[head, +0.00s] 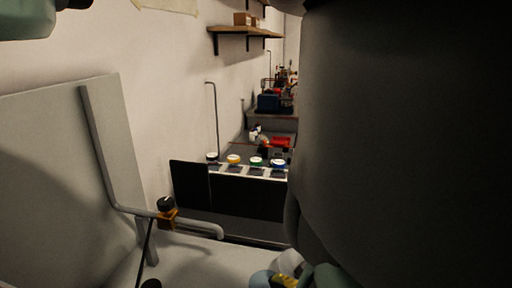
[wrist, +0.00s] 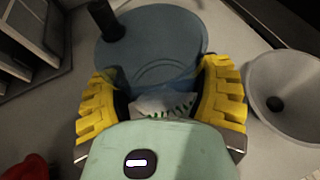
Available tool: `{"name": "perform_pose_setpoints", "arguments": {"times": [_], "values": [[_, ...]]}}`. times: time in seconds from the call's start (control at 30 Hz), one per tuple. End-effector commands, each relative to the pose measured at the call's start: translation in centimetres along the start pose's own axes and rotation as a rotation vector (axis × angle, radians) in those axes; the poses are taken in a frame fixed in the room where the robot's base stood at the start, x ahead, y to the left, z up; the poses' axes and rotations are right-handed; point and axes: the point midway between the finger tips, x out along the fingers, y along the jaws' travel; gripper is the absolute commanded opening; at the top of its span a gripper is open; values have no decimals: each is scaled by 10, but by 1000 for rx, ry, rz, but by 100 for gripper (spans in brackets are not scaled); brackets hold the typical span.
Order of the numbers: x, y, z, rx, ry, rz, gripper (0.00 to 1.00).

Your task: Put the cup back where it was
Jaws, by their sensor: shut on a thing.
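My gripper (wrist: 162,95) has yellow ribbed fingers and is shut on a pale, partly see-through thing with green marks (wrist: 165,104), which looks like the cup. My gripper's palm hides its near part, so I cannot tell its full shape or whether it touches what is below. Past the fingers is a round blue-grey disc (wrist: 150,42) with a dark post at its upper left. In the head view my gripper (head: 286,281) shows only at the bottom edge, and the cup cannot be made out there.
A white funnel-like bowl (wrist: 290,80) stands close to the right finger. A grey slotted rack (wrist: 32,45) is at upper left, a red thing (wrist: 30,168) at lower left.

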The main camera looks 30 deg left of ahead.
Motion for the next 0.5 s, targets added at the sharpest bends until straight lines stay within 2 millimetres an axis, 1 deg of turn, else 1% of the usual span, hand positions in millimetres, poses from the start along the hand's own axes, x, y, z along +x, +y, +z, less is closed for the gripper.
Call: {"name": "perform_pose_setpoints", "arguments": {"times": [0.5], "values": [[56,-17,14,-6,-3,7,31]]}}
